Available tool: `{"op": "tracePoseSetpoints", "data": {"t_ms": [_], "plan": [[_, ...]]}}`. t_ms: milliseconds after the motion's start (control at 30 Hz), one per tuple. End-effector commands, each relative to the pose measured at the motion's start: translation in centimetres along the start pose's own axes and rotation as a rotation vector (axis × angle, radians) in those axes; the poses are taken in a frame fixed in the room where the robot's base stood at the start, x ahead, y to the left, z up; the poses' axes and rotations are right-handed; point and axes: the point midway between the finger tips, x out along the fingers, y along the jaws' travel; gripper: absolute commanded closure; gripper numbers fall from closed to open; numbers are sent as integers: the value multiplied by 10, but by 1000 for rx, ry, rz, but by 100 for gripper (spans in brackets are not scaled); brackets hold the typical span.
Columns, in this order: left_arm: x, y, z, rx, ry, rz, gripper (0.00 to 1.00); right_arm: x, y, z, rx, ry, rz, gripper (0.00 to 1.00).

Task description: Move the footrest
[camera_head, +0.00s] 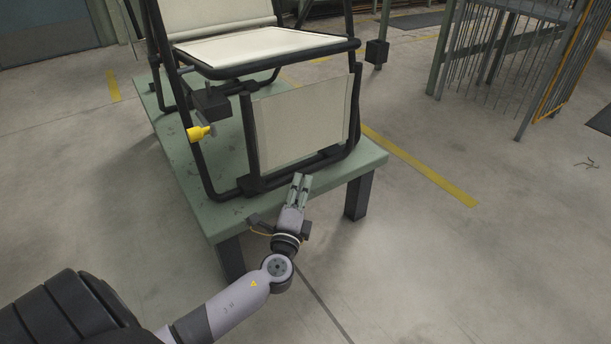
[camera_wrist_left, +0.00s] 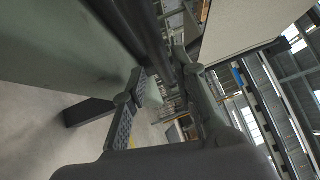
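The footrest (camera_head: 300,125) is a cream panel in a black tube frame. In the head view it hangs down steeply at the front of the lounger, its lower bar close above the green table top. My left gripper (camera_head: 299,180) is at the table's front edge, just below and in front of that lower bar. In the left wrist view, the two fingers of my left gripper (camera_wrist_left: 163,78) stand apart, with a dark tube (camera_wrist_left: 148,32) close beyond their tips. I cannot tell whether they touch it. A pale panel (camera_wrist_left: 240,25) shows at upper right. My right gripper is out of view.
The lounger's cream seat (camera_head: 262,46) and black frame stand on the green table (camera_head: 188,165). A yellow knob (camera_head: 199,133) sticks out at the left. A wire-mesh rack (camera_head: 500,55) stands at the back right. The floor right of the table is clear.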

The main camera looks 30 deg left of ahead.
Motion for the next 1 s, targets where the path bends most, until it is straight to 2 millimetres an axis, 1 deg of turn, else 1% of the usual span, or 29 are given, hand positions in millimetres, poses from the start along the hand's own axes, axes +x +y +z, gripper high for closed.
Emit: {"op": "tracePoseSetpoints", "data": {"t_ms": [33,100,200,367,500,700,1000], "plan": [[11,1,0,0,0,-4,74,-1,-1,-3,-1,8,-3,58],[24,1,0,1,-1,-4,74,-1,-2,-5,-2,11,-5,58],[39,1,0,1,0,-2,74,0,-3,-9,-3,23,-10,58],[53,1,0,0,1,-1,74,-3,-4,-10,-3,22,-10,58],[57,0,0,1,1,0,74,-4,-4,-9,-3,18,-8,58],[57,0,0,1,1,1,74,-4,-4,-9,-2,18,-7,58],[57,0,0,1,1,1,93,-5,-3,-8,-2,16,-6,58]]}}
